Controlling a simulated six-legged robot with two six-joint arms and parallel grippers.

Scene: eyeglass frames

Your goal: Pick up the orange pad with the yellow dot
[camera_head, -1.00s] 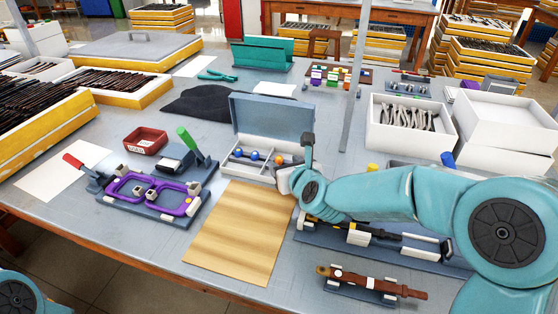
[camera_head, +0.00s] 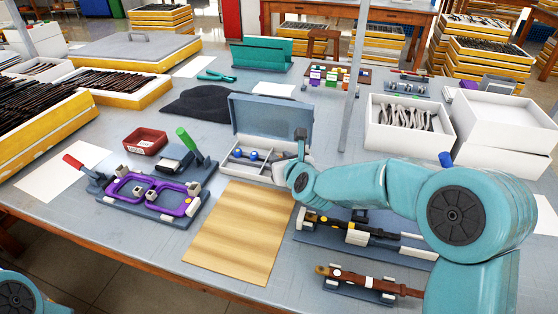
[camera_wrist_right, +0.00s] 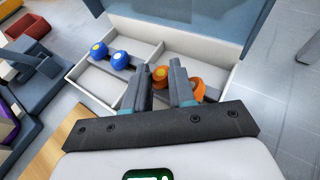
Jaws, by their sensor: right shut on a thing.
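The open blue-grey case (camera_head: 270,116) has a white divided tray (camera_wrist_right: 91,77). My right gripper (camera_wrist_right: 161,88) reaches down into its right-hand compartment. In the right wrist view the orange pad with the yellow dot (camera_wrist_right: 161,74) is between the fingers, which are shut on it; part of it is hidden. A second orange pad (camera_wrist_right: 199,89) is just right of the right finger, partly covered. Two blue pads (camera_wrist_right: 108,54) lie in the left compartment. In the head view my right wrist (camera_head: 300,172) hides the orange pads. My left gripper is out of view.
The purple eyeglass frame (camera_head: 153,190) sits in a fixture left of the wooden mat (camera_head: 238,232). A red bin (camera_head: 146,141) stands behind it. Fixtures with tools (camera_head: 360,235) lie below my right arm. The raised case lid (camera_head: 270,116) stands behind the tray.

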